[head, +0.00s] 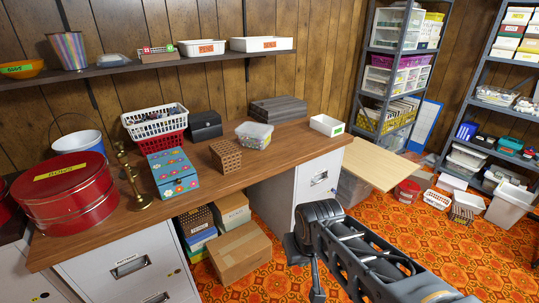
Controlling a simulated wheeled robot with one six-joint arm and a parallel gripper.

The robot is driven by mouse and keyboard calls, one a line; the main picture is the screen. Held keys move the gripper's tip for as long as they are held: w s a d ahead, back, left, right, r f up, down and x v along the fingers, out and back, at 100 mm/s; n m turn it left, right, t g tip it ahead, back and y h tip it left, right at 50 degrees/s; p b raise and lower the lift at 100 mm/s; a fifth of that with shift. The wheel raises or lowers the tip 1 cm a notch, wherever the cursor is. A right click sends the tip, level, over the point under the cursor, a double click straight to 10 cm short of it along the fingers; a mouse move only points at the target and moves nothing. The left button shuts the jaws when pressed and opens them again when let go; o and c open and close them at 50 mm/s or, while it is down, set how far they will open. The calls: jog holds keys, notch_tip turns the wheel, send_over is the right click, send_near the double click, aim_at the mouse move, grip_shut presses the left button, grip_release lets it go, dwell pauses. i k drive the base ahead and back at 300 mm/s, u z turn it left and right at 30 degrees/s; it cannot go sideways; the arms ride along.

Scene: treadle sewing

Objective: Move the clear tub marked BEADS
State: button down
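A small clear tub (254,135) with a pale lid and colourful contents sits on the wooden desk top, towards the back right. Its marking is too small to read, so I cannot confirm that it says BEADS. My gripper (303,272) is at the end of my arm, in front of the desk and above the orange carpet. It is apart from the tub, and I see nothing held in it. Its fingers are partly hidden, and I cannot tell how far apart they are.
A woven brown box (225,156), a flowered blue box (172,173), a black box (205,126) and a white bin (326,125) stand around the tub. A brass candlestick (133,180) and red tin (65,192) are further left. Loaded shelving (361,65) stands right.

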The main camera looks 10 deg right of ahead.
aim_at(257, 136)
jog(key=u, duration=1.05)
jog(key=i, duration=0.85)
jog(key=z, duration=0.7)
jog(key=i, duration=0.4)
jog(key=z, duration=0.5)
